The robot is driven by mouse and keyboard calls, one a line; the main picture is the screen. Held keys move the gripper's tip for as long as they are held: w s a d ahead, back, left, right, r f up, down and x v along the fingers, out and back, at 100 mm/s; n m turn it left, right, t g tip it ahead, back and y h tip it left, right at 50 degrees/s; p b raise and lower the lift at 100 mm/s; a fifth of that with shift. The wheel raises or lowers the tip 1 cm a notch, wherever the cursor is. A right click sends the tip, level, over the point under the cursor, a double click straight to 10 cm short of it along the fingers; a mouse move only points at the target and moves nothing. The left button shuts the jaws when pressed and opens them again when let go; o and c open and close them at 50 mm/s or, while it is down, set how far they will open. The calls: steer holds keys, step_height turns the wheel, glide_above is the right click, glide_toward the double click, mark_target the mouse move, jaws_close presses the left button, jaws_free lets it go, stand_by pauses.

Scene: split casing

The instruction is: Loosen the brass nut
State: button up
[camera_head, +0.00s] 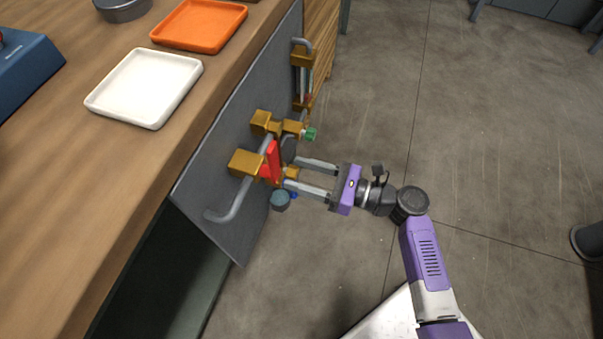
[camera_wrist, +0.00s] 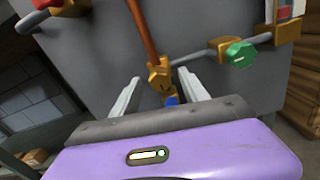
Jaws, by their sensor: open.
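Several brass-coloured fittings sit on grey pipes along a dark upright panel (camera_head: 222,160). A small brass piece (camera_wrist: 159,72), possibly the brass nut, shows between my fingers in the wrist view, with a copper-coloured pipe (camera_wrist: 140,28) above it and a bit of blue below. In the head view a small brass piece (camera_head: 291,173) shows near my fingertips. My gripper (camera_head: 292,171) is open, its two fingers reaching toward the panel; I cannot tell whether they touch the piece. A red handle (camera_head: 271,163) stands beside the larger brass block (camera_head: 244,163).
A green knob (camera_head: 310,134) is close above my fingers; it also shows right of them in the wrist view (camera_wrist: 239,54). A blue-grey round knob (camera_head: 280,200) sits just below them. A wooden counter with a white tray (camera_head: 120,97) and an orange tray (camera_head: 190,42) is left.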

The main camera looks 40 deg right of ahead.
steer(key=shift+c, duration=0.4)
jaws_close()
